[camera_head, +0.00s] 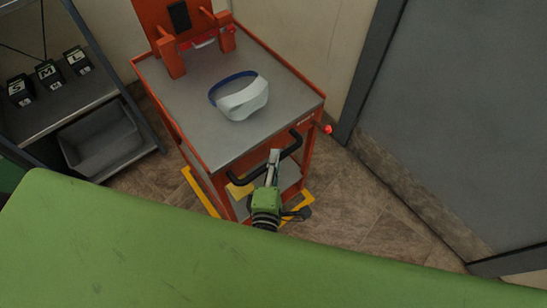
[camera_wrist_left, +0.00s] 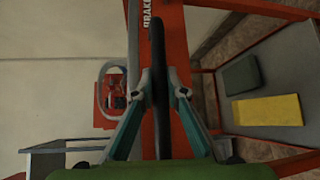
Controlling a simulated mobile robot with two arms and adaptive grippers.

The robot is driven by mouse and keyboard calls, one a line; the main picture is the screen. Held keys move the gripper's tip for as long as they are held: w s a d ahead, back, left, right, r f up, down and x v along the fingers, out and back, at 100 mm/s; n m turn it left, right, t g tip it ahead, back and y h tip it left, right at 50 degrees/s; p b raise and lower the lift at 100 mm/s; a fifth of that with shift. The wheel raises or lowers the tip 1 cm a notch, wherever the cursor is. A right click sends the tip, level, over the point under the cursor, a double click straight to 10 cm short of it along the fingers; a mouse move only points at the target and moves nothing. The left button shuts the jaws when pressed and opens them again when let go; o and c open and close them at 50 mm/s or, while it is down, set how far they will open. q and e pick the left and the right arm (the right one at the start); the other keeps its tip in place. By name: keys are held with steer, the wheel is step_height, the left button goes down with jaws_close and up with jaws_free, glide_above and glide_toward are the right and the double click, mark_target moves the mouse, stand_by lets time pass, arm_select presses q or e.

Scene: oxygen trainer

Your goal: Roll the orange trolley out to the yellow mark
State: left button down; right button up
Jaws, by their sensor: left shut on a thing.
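The orange trolley (camera_head: 222,142) stands upright near the wall with a grey top; its orange frame also shows in the wrist view (camera_wrist_left: 200,25). A black push handle (camera_head: 240,181) runs along its near side. My left gripper (camera_head: 273,157) is at this handle, with its fingers shut on the black bar (camera_wrist_left: 158,45) in the wrist view. Yellow floor marking shows beside the trolley's foot, on the left (camera_head: 201,192) and on the right (camera_head: 299,209); the trolley hides the rest of it. My right gripper is not in view.
A white and blue ring-shaped item (camera_head: 243,99) lies on the trolley top. A yellow block (camera_wrist_left: 267,110) and a dark green block (camera_wrist_left: 241,76) lie on its lower shelf. A shelf rack (camera_head: 105,95) stands left, a grey panel (camera_head: 455,110) right. Tiled floor (camera_head: 365,205) is clear at right.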

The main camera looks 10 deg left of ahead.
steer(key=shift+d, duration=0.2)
arm_select(q)
steer(key=c, duration=2)
jaws_free()
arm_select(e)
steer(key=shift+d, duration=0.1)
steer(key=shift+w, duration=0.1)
arm_select(q)
steer(key=s, duration=0.4)
steer(key=s+d+r, duration=0.1)
steer(key=s, duration=0.6)
steer(key=shift+s+d+r, duration=0.15)
steer(key=shift+s+r, duration=0.2)
steer(key=shift+s, duration=0.05)
steer(key=shift+f, duration=0.1)
